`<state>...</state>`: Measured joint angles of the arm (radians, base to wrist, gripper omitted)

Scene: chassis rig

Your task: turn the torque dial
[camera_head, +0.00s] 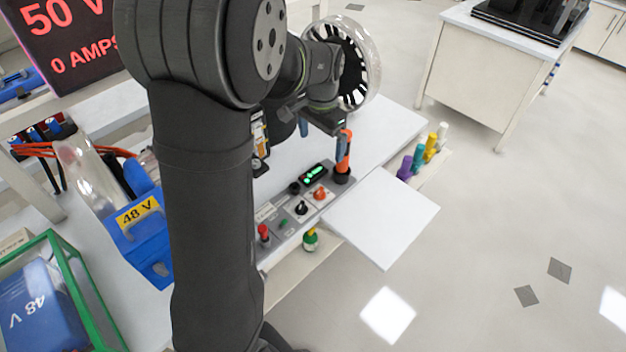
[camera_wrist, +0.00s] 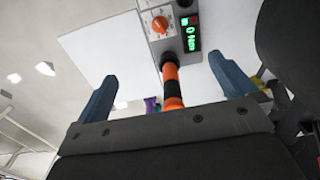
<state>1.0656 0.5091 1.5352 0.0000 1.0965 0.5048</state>
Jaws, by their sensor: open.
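The torque dial, an orange knob on a white face, sits on the grey control panel in the head view (camera_head: 320,194) and at the top of the wrist view (camera_wrist: 160,24). Beside it, a small black display (camera_head: 314,173) glows green; in the wrist view the display (camera_wrist: 191,37) appears to read 0 Nm. An orange and black tool (camera_head: 344,152) stands upright in a black holder beside the dial. My gripper (camera_wrist: 162,68) is open with blue fingers wide apart. The tool (camera_wrist: 171,75) shows between the fingers in the wrist view; I cannot tell whether anything touches it. The dial lies beyond the fingertips.
A black knob (camera_head: 301,208), a red knob (camera_head: 264,232) and a green button share the panel. A white board (camera_head: 382,218) juts out to the right. Coloured bottles (camera_head: 430,150) line the bench edge. A blue 48 V battery (camera_head: 146,235) stands left of my arm.

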